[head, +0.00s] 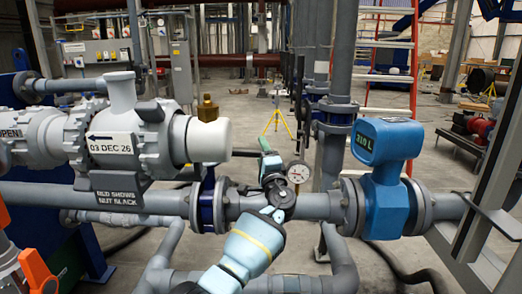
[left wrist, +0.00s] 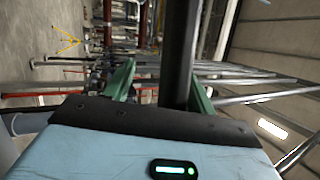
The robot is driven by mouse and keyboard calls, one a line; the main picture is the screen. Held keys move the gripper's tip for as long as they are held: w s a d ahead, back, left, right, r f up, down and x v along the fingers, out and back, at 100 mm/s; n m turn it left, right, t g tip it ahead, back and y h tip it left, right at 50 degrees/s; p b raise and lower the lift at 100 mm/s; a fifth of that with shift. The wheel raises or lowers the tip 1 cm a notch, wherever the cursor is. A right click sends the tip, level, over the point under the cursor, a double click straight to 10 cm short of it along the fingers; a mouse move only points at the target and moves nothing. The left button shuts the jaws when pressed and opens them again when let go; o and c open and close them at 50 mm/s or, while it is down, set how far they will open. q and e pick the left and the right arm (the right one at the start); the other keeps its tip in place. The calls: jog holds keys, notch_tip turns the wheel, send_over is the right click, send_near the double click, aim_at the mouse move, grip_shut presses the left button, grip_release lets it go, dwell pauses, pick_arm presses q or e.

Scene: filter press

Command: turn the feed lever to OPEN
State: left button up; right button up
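A dark bar (head: 245,153), which looks like the feed lever's handle, points left above the grey pipe in the head view. My left gripper (head: 269,162) is at its right end, above the dark valve hub (head: 282,194). In the left wrist view, a dark bar (left wrist: 178,45) runs between the two green fingers of my left gripper (left wrist: 161,72). It lies close to the right finger, with a gap to the left finger. My gripper hides where the bar meets the hub. My right gripper is out of view.
A blue flow meter (head: 388,178) sits farther right on the pipe. A large grey valve body (head: 130,135) with labels is at left. An orange handle (head: 38,270) is at lower left.

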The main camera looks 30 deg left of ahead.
pick_arm(q)
jog(key=v, duration=0.8)
jog(key=shift+d+p, duration=0.15)
jog(key=shift+p, duration=0.2)
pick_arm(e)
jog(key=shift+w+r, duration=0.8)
pick_arm(q)
jog(key=shift+f, duration=0.15)
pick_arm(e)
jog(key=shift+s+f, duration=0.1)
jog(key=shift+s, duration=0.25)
